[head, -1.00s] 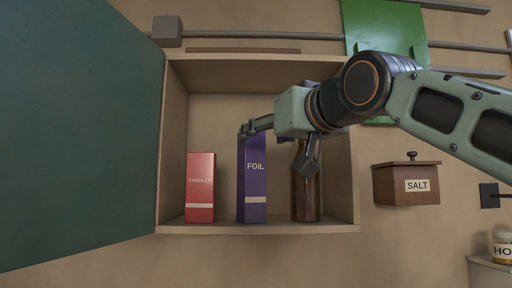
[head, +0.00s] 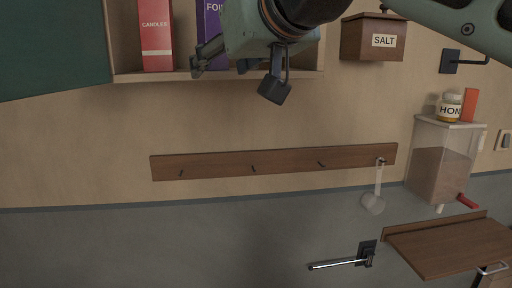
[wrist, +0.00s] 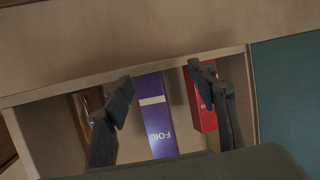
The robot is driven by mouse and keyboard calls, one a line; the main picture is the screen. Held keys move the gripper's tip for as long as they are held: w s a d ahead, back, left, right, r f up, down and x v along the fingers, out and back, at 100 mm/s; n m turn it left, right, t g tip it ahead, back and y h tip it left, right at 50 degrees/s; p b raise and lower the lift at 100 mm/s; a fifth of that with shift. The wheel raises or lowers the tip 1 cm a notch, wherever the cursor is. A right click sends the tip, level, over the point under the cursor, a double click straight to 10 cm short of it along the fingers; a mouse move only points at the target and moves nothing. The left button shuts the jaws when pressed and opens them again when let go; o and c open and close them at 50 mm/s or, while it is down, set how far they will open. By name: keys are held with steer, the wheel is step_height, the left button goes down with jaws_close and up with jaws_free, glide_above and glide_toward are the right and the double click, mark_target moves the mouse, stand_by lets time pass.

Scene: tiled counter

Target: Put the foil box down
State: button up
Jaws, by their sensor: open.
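The purple foil box (head: 211,32) stands upright on the floor of the open wall cabinet (head: 160,76). The red candles box (head: 157,36) stands apart to its left. My gripper (head: 235,78) is open and empty, in front of the cabinet's lower edge. In the wrist view, the foil box (wrist: 156,115) shows between the two spread fingers of my gripper (wrist: 162,84), farther off inside the cabinet, and neither finger is seen to hold it. The top of the foil box is cut off in the head view.
A brown bottle (wrist: 95,100) stands in the cabinet beside the foil box. The green cabinet door (head: 50,50) is swung open at left. A salt box (head: 372,42) hangs at right. Below are a hook rail (head: 220,164) with a ladle (head: 374,200) and a honey jar (head: 448,107).

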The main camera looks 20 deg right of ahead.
steer(key=s+f+g, duration=0.2)
steer(key=s+f, duration=0.2)
steer(key=f, duration=0.8)
steer(key=s+f+m+g+h, duration=0.1)
steer(key=s+f+g, duration=0.2)
steer(key=f, duration=1)
steer(key=s+f+m+g+h, duration=0.1)
steer(key=s+f+g, duration=0.2)
steer(key=f, duration=0.9)
steer(key=s, duration=0.3)
steer(key=shift+s+d+f, duration=0.35)
steer(key=shift+d+f, duration=0.05)
steer(key=shift+a, duration=0.1)
